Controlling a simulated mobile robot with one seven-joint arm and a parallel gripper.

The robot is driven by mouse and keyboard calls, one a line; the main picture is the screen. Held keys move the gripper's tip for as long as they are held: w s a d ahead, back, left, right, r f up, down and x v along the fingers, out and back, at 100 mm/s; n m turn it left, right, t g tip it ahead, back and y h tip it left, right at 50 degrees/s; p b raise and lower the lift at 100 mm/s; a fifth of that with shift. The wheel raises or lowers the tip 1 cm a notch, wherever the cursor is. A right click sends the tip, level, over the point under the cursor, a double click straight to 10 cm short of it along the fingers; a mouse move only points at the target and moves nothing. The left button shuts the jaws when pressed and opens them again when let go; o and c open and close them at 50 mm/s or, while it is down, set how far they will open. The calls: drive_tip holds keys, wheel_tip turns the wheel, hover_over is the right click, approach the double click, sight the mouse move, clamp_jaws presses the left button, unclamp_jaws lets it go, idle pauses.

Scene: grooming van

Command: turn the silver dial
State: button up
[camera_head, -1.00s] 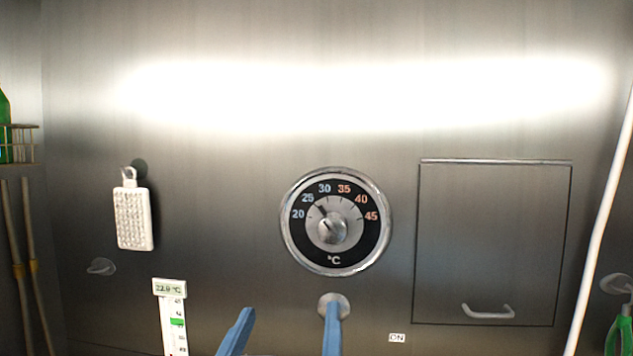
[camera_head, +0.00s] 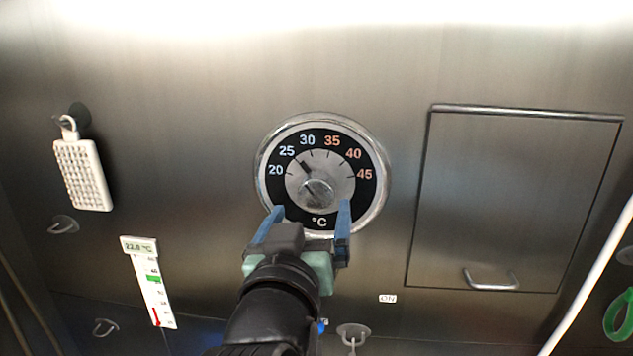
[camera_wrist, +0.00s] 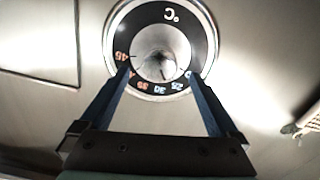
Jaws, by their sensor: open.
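The silver dial (camera_head: 318,190) is a round knob at the centre of a black temperature plate (camera_head: 361,191) marked 20 to 45 °C. Its pointer sits near 25. My gripper (camera_head: 306,207) is open, with its two blue fingers reaching up over the lower part of the plate. In the wrist view the knob (camera_wrist: 155,66) shows between and beyond the open fingers (camera_wrist: 158,72), upside down. The fingers stand on either side of the knob. I cannot tell how far they are from the wall.
A panel with a handle (camera_head: 490,279) is at the right. A white brush (camera_head: 82,175) hangs at the left, above a thermometer strip (camera_head: 151,290) reading 22.8 °C. A pale pole (camera_head: 590,283) slants at the right edge. A hook (camera_head: 353,333) is below the plate.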

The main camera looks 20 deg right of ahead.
sight(315, 198)
drive_tip(key=x, duration=0.1)
drive_tip(key=p+x, duration=0.1)
drive_tip(key=x, duration=0.1)
drive_tip(key=p+x, duration=0.1)
drive_tip(key=x, duration=0.1)
drive_tip(key=shift+r, duration=0.25)
drive_tip(key=shift+w+d+f, duration=0.2)
drive_tip(key=shift+w+d, duration=0.05)
drive_tip(key=shift+w, duration=0.4)
drive_tip(key=c, duration=1.4)
drive_tip(key=shift+o, duration=0.2)
